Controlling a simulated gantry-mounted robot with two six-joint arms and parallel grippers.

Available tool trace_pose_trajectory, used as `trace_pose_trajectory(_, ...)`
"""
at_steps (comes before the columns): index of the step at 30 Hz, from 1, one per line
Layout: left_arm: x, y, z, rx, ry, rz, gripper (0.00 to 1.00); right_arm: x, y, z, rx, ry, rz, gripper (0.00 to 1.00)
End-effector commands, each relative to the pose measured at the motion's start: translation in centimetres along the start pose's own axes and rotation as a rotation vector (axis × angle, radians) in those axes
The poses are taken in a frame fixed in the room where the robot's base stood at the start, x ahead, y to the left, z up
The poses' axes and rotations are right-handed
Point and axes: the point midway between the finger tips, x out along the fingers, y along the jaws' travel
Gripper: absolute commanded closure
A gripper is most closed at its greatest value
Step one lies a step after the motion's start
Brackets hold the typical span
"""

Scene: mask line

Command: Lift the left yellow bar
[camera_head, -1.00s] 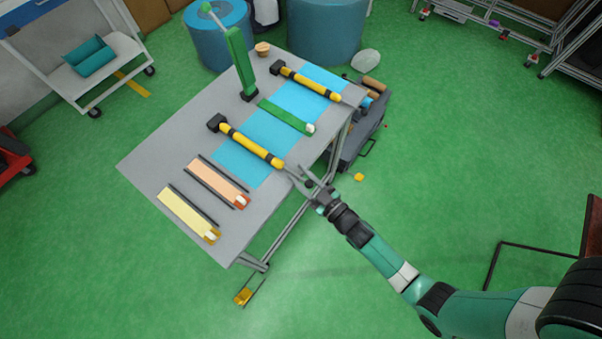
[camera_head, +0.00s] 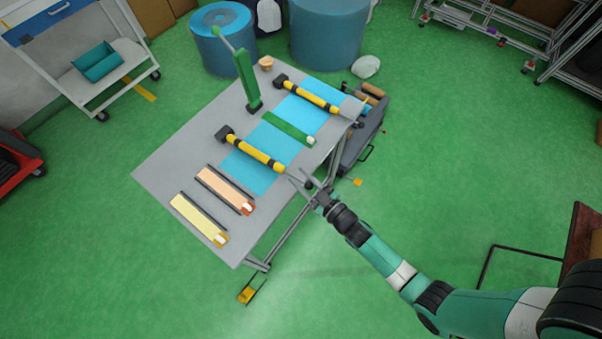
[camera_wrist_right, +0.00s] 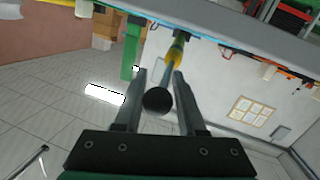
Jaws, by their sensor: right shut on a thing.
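The left yellow bar (camera_head: 257,154) lies across the blue mat on the grey table, the nearer of two such bars. It has a black block at its far end and a thin rod toward my right gripper (camera_head: 304,184). The right wrist view shows its yellow part (camera_wrist_right: 177,50), the rod and a round black knob (camera_wrist_right: 157,101) between the fingers of my right gripper (camera_wrist_right: 158,82). This gripper is shut on the rod end, just off the table's right edge. My left gripper is in neither view.
A second yellow bar (camera_head: 314,97) and a green bar (camera_head: 288,128) lie farther back on the table (camera_head: 160,172). An upright green lever (camera_head: 246,78) stands behind. Orange (camera_head: 224,188) and pale yellow (camera_head: 198,218) strips lie toward the front. Open green floor is on the right.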

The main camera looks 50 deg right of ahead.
Motion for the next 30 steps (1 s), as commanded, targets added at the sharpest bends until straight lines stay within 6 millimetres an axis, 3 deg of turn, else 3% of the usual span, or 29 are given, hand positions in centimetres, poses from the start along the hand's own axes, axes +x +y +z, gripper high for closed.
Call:
trace_pose_trajectory(3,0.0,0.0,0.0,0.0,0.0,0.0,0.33,0.2,0.2,-0.9,0.002,0.025,0.005,1.0)
trace_pose_trajectory(4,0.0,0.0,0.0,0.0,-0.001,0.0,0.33,0.3,0.2,-0.9,0.002,0.025,0.005,0.57)
trace_pose_trajectory(8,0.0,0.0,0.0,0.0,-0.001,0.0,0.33,0.2,0.2,-0.8,0.001,0.022,0.004,0.36)
trace_pose_trajectory(16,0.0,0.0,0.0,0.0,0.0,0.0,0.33,0.1,0.1,-0.5,0.0,0.016,0.002,0.36)
trace_pose_trajectory(20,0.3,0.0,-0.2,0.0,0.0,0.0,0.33,-1.0,0.1,-0.5,0.001,0.013,0.001,0.36)
trace_pose_trajectory(30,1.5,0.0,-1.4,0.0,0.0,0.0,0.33,-8.7,0.2,-0.5,0.001,0.012,0.004,0.36)
